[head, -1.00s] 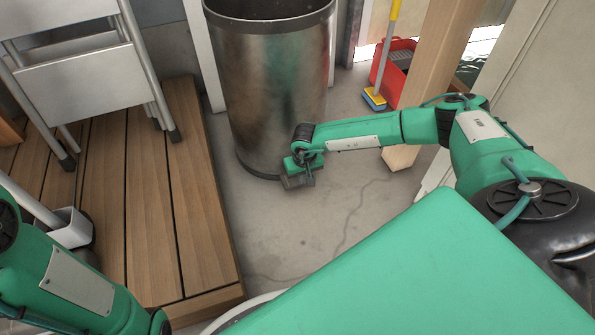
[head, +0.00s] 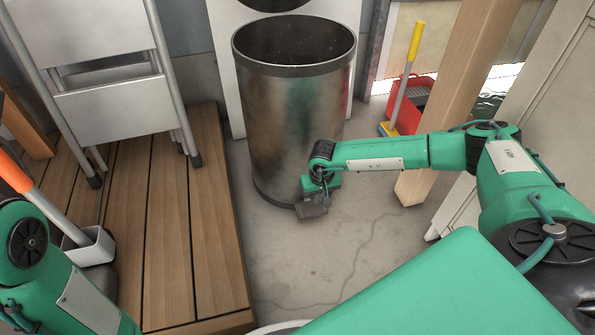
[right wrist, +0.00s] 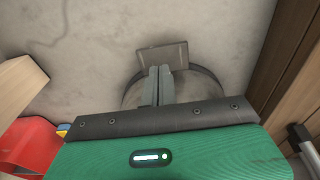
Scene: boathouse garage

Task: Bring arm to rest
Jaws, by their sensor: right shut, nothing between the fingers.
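My right arm (head: 385,155) reaches in from the right of the head view, bent at the elbow. My right gripper (head: 313,208) hangs low in front of the metal bin's foot, over the concrete floor. In the right wrist view the right gripper's fingers (right wrist: 158,80) are together with nothing between them. From the head view I cannot tell whether the gripper touches the bin. My left arm (head: 60,275) shows at the lower left; its gripper is out of view.
A metal bin (head: 285,120) stands open-topped behind the right gripper. A wooden deck (head: 165,230) with a folding step ladder (head: 115,110) lies left. A wooden post (head: 455,85), a red bucket (head: 410,100) and a yellow-handled brush (head: 408,70) are right. The floor (head: 300,260) between is clear.

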